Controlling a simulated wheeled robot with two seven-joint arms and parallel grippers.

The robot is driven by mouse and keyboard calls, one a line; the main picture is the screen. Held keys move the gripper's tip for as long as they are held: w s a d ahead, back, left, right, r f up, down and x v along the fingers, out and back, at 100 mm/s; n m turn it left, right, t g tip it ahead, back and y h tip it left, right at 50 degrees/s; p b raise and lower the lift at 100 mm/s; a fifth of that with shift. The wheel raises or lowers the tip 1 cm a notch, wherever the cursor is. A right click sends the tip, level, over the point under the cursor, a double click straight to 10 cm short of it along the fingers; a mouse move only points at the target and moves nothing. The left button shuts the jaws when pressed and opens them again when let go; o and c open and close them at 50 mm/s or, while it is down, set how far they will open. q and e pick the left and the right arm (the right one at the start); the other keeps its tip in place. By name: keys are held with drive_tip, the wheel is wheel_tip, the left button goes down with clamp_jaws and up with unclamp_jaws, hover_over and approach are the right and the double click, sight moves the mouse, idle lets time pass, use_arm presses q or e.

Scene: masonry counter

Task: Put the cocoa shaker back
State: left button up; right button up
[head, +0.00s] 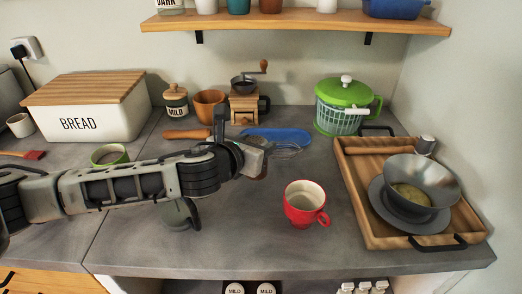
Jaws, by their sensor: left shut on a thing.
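My left arm comes in from the left, low over the counter. Its gripper (258,152) is over the middle of the counter, behind and left of the red mug (300,205). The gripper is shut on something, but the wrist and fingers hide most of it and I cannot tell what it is. A small grey-topped cylinder (426,145) stands at the back right of the wooden tray (358,190); I cannot tell whether it is the cocoa shaker. My right gripper is not in view.
A grey bowl (425,178) sits on a plate in the tray. Behind the gripper are a blue oval dish (280,136), a whisk and a coffee grinder (244,103). A green salad spinner (342,105) stands at the back.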

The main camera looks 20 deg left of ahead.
use_arm(q)
drive_tip(key=shift+w+f, duration=0.15)
drive_tip(key=shift+f, duration=0.2)
drive_tip(key=f, duration=0.2)
drive_tip(key=shift+w+f, duration=0.3)
drive_tip(key=shift+s+f, duration=0.15)
drive_tip(key=shift+f, duration=0.15)
drive_tip(key=shift+f, duration=0.1)
drive_tip(key=shift+f, duration=0.15)
drive_tip(key=o, duration=1)
